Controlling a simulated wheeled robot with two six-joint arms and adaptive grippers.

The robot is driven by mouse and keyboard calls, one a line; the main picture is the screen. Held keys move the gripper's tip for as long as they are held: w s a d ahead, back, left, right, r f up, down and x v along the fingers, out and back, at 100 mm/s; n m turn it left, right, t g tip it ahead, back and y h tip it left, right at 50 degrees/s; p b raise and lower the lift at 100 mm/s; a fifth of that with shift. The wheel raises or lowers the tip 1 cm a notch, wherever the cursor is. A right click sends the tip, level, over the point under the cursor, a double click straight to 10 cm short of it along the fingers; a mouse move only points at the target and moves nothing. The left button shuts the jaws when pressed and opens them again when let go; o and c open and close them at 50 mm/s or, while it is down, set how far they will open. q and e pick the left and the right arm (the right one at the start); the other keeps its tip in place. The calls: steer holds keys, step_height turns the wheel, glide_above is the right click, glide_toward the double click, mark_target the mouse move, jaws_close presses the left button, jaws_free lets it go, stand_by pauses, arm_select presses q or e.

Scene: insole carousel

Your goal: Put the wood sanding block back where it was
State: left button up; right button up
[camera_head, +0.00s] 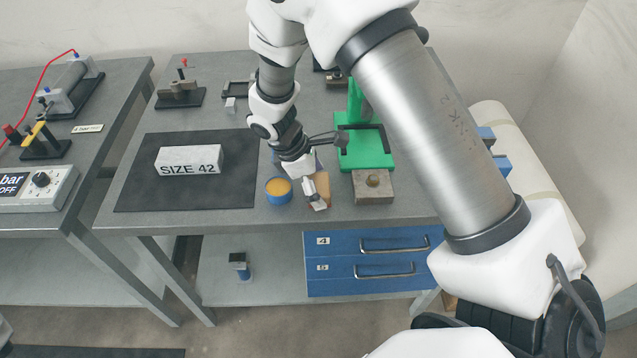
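My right gripper (315,201) points down over the front of the grey workbench, between a blue round tin with orange-yellow content (278,188) and a metal block. A tan, wood-coloured block (322,184), likely the sanding block, is right beside its fingers and partly hidden by them. I cannot tell whether the fingers hold the block or only stand next to it, nor whether it touches the bench. My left gripper is not in view.
A white "SIZE 42" box (189,160) lies on a dark mat (135,190). A green stand (366,152) and a grey metal block (373,187) are right of the gripper. Blue drawers (335,270) sit below the bench edge. The mat's front is bare.

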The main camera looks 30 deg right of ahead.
steer(key=shift+w+a+r, duration=0.1)
steer(key=shift+w+r, duration=0.1)
steer(key=shift+r, duration=0.15)
steer(key=v, duration=1.1)
steer(key=shift+r, duration=0.15)
